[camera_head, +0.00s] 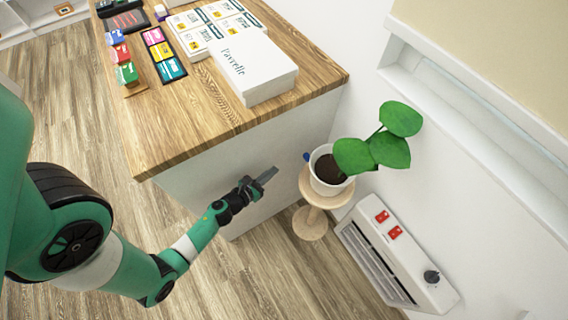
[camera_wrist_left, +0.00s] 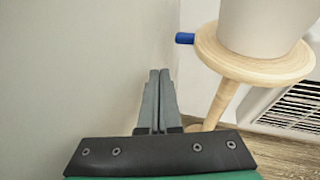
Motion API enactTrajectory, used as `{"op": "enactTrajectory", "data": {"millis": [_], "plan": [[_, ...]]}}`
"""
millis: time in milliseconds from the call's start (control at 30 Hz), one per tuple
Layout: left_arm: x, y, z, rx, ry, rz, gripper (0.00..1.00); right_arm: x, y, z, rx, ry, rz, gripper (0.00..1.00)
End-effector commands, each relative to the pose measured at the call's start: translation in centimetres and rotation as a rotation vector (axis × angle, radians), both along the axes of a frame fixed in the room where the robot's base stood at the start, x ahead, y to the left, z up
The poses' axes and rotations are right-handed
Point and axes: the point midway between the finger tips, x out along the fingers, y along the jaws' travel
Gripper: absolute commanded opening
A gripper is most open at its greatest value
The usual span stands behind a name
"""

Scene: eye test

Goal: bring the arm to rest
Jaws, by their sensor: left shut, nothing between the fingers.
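My left gripper (camera_head: 264,176) reaches in from the left in the head view, beside the white side panel of the counter and left of a potted plant (camera_head: 330,170). In the left wrist view its two grey fingers (camera_wrist_left: 157,82) lie together, shut, with nothing seen between them. The fingers point past the pale panel (camera_wrist_left: 90,70) on the left. My right gripper is not in view.
The wooden-topped counter (camera_head: 215,120) carries white boxes (camera_head: 250,68) and colored packets (camera_head: 163,55). The pot stands on a round wooden stool (camera_head: 312,198), with a blue object (camera_wrist_left: 185,38) at its edge. A white heater (camera_head: 385,262) stands by the right wall. Wood floor (camera_head: 270,275) is open below.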

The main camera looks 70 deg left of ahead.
Motion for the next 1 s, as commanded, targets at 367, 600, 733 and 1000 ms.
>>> {"op": "enactTrajectory", "data": {"millis": [367, 600, 733, 1000], "plan": [[-3.5, -0.8, 1.1, 0.001, 0.0, 0.0, 0.0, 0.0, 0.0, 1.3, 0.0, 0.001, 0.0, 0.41], [-3.5, -0.8, 1.1, 0.001, 0.0, 0.0, 0.0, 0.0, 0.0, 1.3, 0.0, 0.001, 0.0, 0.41], [-3.2, -1.2, 1.5, 0.002, 0.0, -0.016, 0.0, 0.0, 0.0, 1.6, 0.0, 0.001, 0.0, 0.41], [7.3, -1.4, 12.9, 0.15, -0.169, -0.212, 0.0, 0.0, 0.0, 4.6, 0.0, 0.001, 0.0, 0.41]]}}
